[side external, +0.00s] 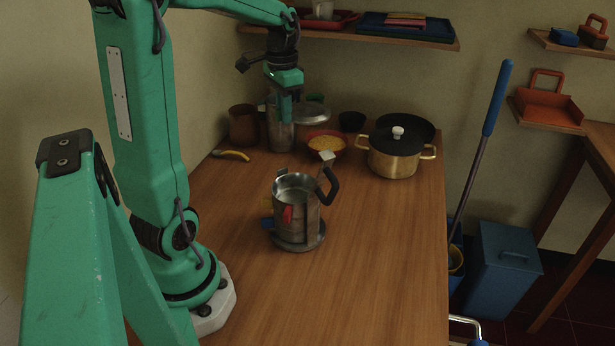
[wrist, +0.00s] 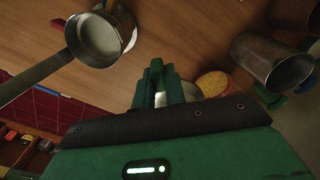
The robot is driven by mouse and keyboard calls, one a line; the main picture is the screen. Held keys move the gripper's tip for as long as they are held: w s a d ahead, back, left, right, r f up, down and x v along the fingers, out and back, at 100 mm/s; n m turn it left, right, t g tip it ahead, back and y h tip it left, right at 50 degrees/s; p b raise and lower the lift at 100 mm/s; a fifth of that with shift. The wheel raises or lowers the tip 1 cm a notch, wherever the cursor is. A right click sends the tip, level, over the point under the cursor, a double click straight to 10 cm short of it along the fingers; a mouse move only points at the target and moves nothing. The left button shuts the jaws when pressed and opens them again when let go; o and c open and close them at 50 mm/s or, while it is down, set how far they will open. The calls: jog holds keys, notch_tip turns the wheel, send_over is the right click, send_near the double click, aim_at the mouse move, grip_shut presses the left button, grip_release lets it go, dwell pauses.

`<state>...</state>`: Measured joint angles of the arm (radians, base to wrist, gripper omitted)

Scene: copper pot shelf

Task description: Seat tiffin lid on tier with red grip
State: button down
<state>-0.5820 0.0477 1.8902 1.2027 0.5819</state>
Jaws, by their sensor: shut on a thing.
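My gripper (side external: 285,112) is raised over the back left of the table, shut on the tiffin lid (side external: 312,116), a silvery round disc. The wrist view shows the lid (wrist: 190,91) partly hidden behind my fingers (wrist: 160,82), so the exact hold is unclear. The tier with red grip (side external: 297,222) stands upright and open-topped near the table's middle, on a round metal base. The wrist view shows the tier (wrist: 98,40) at the upper left, well apart from my gripper.
A steel cylinder (side external: 280,137), a brown cup (side external: 243,126), a red bowl of yellow food (side external: 325,147) and a dark cup (side external: 352,121) stand at the back. A brass pot (side external: 393,163) is at the back right. A banana (side external: 233,155) lies left. The front table is clear.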

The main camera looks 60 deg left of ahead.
jog(key=s+d+r+m, duration=0.2)
jog(key=s+d+m, duration=0.6)
jog(key=shift+s+d+f, duration=0.15)
jog(key=shift+f, duration=2.3)
jog(key=shift+f, duration=0.3)
jog(key=shift+f, duration=2.95)
jog(key=c, duration=1.4)
grip_release()
jog(key=shift+o, duration=0.2)
